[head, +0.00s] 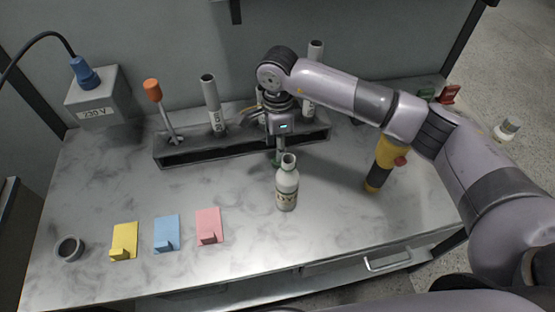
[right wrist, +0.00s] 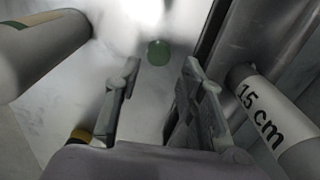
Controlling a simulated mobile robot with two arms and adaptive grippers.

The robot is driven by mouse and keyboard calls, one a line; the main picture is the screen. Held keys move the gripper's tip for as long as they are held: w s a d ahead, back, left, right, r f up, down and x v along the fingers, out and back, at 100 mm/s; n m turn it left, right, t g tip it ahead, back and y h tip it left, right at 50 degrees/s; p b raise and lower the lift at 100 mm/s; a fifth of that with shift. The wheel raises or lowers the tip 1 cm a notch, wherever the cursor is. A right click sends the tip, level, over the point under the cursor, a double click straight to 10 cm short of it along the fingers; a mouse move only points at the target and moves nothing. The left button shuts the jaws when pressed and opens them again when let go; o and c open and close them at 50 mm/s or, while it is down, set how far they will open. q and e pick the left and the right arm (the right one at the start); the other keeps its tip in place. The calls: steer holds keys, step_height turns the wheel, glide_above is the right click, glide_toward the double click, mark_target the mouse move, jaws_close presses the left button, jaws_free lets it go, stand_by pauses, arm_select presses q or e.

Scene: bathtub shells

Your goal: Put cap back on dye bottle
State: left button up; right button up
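The white dye bottle (head: 287,188) stands upright on the table with its mouth uncovered. A large pale cylinder, apparently the same bottle (right wrist: 40,40), fills the upper left of the right wrist view. A small green cap (right wrist: 158,52) lies on the table just beyond the fingertips; in the head view it shows partly (head: 274,157) behind the bottle. My right gripper (right wrist: 158,85) points down, open and empty, between the bottle and the rack. In the head view it (head: 280,148) is partly hidden behind the bottle's neck. My left gripper is not in view.
A dark rack (head: 185,155) with upright tubes stands close behind; the 15 cm tube (right wrist: 270,115) is beside my right gripper. A yellow tool (head: 384,160) stands at right. Yellow (head: 124,238), blue (head: 167,232) and pink (head: 209,226) holders and a grey ring (head: 69,249) are front left.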

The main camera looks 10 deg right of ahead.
steer(key=shift+s+f+p, duration=0.1)
steer(key=shift+f+p, duration=0.25)
steer(key=shift+p, duration=0.1)
step_height(320, 180, down, 4)
steer(key=shift+a+r+p, duration=0.1)
steer(key=shift+r+p, duration=0.1)
steer(key=shift+p, duration=0.6)
steer(key=shift+f, duration=0.45)
steer(key=shift+c, duration=0.5)
steer(key=c, duration=0.4)
